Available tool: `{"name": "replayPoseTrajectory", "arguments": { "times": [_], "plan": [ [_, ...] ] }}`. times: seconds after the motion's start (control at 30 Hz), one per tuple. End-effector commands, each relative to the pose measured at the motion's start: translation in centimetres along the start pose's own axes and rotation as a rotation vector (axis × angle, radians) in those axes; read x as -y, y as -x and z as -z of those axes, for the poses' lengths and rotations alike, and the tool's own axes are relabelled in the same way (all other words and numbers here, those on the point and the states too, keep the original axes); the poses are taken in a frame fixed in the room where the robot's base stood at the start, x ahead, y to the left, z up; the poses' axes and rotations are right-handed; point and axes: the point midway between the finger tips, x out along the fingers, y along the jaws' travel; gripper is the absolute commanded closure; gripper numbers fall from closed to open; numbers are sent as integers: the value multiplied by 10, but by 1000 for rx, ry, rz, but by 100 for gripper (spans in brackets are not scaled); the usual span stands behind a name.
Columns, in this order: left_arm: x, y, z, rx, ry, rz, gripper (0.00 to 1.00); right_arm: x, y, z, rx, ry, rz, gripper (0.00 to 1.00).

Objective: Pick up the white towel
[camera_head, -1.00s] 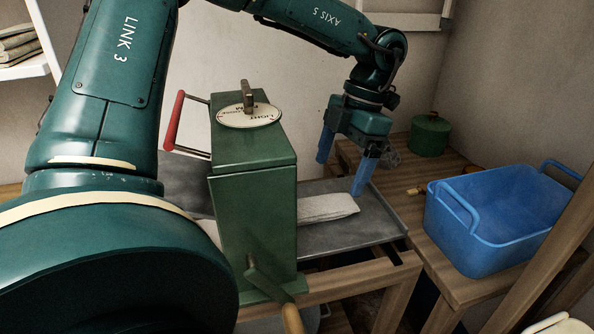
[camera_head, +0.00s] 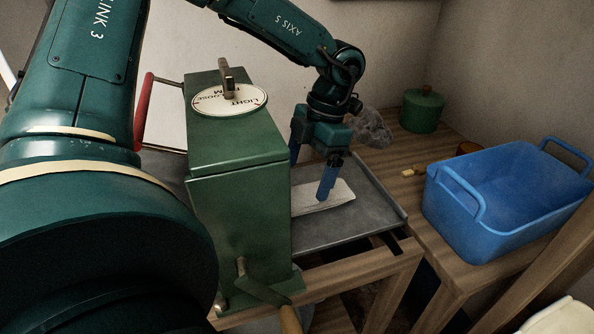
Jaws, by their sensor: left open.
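The white towel (camera_head: 312,200) lies flat on the grey metal tray (camera_head: 365,222). Its left part is hidden behind the green box-shaped machine (camera_head: 240,205). My left gripper (camera_head: 311,180) is open, with its blue fingers pointing down. Its right finger shows in front of the towel; the left finger's tip is partly hidden behind the machine. I cannot tell whether the fingers touch the towel. My right gripper is not in view.
The green machine with its dial (camera_head: 230,98) and red handle (camera_head: 143,112) stands close in front of the gripper. A blue basket (camera_head: 480,222) sits on the wooden table to the right. A green lidded pot (camera_head: 422,110) stands at the back.

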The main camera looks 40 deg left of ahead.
Motion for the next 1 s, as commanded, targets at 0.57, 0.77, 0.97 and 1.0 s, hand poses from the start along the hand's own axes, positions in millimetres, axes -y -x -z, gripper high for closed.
{"name": "replayPoseTrajectory", "arguments": {
  "times": [0.57, 0.77, 0.97, 1.0],
  "plan": [
    [-4, -54, 3, 1, 0, 0, 10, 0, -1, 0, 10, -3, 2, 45],
    [-4, -54, 3, 1, 0, 0, 15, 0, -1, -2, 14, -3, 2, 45],
    [-4, -53, 3, 1, 0, 0, 31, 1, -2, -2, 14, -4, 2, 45],
    [-4, -53, 3, 1, 0, 0, 35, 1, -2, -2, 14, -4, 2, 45]
  ]
}}
